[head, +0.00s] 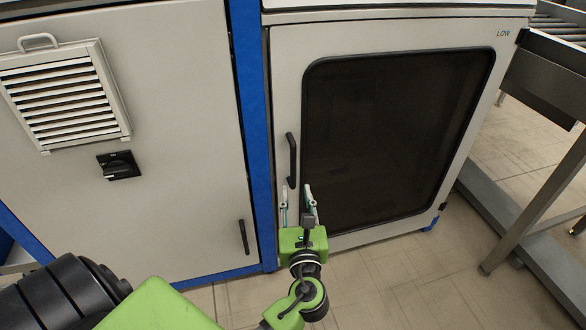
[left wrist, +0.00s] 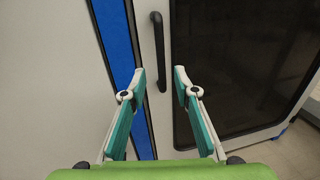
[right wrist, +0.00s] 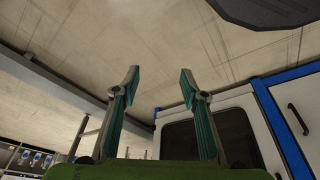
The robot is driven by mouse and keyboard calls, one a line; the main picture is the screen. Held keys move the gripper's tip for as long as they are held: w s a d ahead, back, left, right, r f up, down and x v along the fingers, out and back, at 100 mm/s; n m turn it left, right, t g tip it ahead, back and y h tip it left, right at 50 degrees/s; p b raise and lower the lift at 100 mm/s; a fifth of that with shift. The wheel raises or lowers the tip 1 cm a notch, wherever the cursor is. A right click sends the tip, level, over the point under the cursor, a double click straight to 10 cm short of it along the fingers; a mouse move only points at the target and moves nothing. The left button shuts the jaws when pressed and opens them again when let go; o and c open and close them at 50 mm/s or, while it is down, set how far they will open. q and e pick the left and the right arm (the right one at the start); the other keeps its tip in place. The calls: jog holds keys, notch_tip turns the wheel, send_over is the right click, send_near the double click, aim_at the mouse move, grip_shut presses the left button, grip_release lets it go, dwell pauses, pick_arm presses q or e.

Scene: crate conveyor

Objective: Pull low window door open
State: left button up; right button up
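The low window door (head: 285,95) is a light grey panel with a large dark window (head: 395,130) and the word LOW at its upper right. It looks shut. Its black vertical bar handle (head: 291,160) is on the left side of the door. My left gripper (head: 296,190) is open and empty, just below the handle in the head view. In the left wrist view the handle (left wrist: 158,52) lies beyond the fingertips and roughly between them. My right gripper (right wrist: 157,75) is open and empty; it shows only in the right wrist view, away from the door handle.
A blue frame post (head: 252,120) stands left of the door. A metal conveyor frame (head: 530,215) stands at the right. Tiled floor (head: 400,285) lies in front.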

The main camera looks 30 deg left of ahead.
aim_at(294, 167)
pick_arm(q)
jog(key=x, duration=0.6)
jog(key=shift+d+b, duration=0.1)
jog(key=shift+b, duration=0.3)
jog(key=x, duration=0.5)
jog(key=shift+f+b, duration=0.1)
jog(key=shift+b, duration=0.3)
jog(key=shift+w+a, duration=0.4)
jog(key=shift+a, duration=0.05)
pick_arm(e)
jog(key=w+a+r+t, duration=0.1)
jog(key=w+t, duration=0.2)
jog(key=w, duration=0.3)
jog(key=shift+w+a+y, duration=0.2)
jog(key=shift+a+y, duration=0.2)
pick_arm(q)
grip_shut()
